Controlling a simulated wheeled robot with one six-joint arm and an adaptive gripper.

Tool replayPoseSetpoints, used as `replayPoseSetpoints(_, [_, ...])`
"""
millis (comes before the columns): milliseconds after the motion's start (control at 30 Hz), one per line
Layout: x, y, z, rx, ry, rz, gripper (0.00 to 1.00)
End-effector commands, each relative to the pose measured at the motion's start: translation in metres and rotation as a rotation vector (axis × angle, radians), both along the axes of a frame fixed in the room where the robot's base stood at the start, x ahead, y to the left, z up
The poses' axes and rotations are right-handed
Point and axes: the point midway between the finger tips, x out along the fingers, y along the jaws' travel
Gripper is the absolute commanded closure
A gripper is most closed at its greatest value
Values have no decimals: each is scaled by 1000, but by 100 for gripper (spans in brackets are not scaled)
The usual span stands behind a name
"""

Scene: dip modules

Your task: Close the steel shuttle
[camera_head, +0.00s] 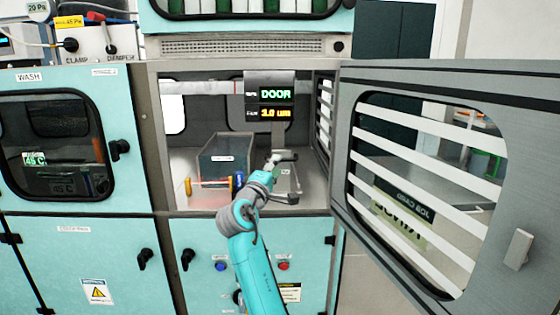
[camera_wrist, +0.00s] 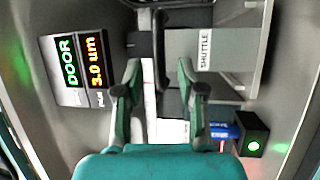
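The steel shuttle (camera_head: 226,160) is a grey box with a white label, inside the open chamber of the middle cabinet. Its panel, labelled SHUTTLE (camera_wrist: 190,50), shows on the upper right of the wrist view. My gripper (camera_head: 284,178) is inside the chamber, to the right of the box in the head view. Its two fingers (camera_wrist: 158,75) are apart, with a dark upright part and a pale strip visible between and beyond them. I cannot tell whether either finger touches anything. My arm hides part of the chamber's front.
The large louvred door (camera_head: 425,190) stands open on the right. A display reading DOOR (camera_head: 270,97) hangs at the chamber's top, also in the wrist view (camera_wrist: 75,68). A blue cylinder (camera_wrist: 223,131) and a black block with a green light (camera_wrist: 252,134) lie near the fingers.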

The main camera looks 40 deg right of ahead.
Motion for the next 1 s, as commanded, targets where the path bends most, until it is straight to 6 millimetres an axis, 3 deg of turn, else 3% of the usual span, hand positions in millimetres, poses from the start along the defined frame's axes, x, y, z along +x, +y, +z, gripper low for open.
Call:
replayPoseSetpoints(300, [23,-35,7,-1,-1,0,61])
replayPoseSetpoints(700, [27,-41,8,-1,1,1,61])
replayPoseSetpoints(733, [27,-41,8,-1,1,1,63])
replayPoseSetpoints(867, [27,-41,8,-1,1,1,96])
replayPoseSetpoints(900, [27,-41,8,-1,1,1,100])
replayPoseSetpoints(1000, [27,-41,8,-1,1,1,100])
